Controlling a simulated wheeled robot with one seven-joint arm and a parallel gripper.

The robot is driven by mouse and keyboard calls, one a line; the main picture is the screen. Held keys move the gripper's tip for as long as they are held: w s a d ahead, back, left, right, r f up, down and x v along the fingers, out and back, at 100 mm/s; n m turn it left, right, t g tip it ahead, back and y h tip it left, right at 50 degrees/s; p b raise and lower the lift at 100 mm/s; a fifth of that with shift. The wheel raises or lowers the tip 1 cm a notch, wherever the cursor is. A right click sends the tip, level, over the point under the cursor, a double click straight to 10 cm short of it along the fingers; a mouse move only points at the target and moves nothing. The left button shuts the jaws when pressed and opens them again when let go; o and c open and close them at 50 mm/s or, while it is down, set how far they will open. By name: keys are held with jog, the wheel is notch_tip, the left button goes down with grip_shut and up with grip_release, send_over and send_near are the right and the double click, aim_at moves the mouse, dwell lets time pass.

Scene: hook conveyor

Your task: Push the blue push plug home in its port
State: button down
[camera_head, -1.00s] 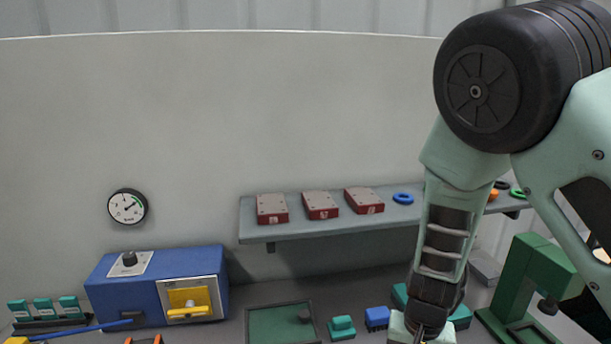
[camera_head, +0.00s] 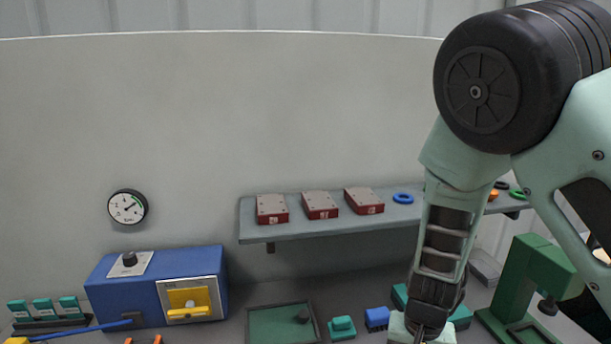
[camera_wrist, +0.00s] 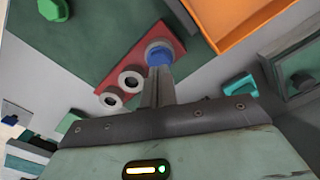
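The blue push plug (camera_wrist: 157,55) is in the end port of a red block (camera_wrist: 120,70) in the wrist view, with a pale ring around it. My gripper (camera_wrist: 157,70) has its two fingers together, with the tips at the blue plug and partly covering it. I cannot tell how deep the plug sits or whether the fingertips press on it. Two more grey ring-shaped ports (camera_wrist: 131,80) on the block show dark centres. In the head view the gripper's end (camera_head: 420,337) is at the bottom edge, and the plug and port are not seen.
An orange-edged tray (camera_wrist: 240,25) lies close to the red block in the wrist view. In the head view, a green press-like stand (camera_head: 540,270) is right of my arm, a shelf (camera_head: 330,220) is behind, and a blue box (camera_head: 110,285) is at the left.

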jog(key=shift+f+b, duration=1)
jog(key=shift+f, duration=0.1)
dwell(0.3)
jog(key=shift+r, duration=0.1)
notch_tip(320, 180, up, 7)
jog(key=p, duration=0.7)
dwell(0.4)
jog(key=shift+s+a+b, duration=0.15)
jog(key=shift+a+b, duration=0.1)
jog(key=shift+b, duration=0.05)
jog(key=s+a+r+n+b, duration=0.3)
jog(key=s+r+n+b, duration=0.1)
jog(key=s, duration=0.5)
jog(key=s+a+r+n+b, duration=0.2)
jog(key=s+r+n+b, duration=0.2)
jog(key=s, duration=0.6)
jog(key=n+b, duration=0.2)
jog(key=n, duration=0.1)
jog(key=shift+a+n+y+b, duration=0.3)
jog(key=shift+a, duration=0.1)
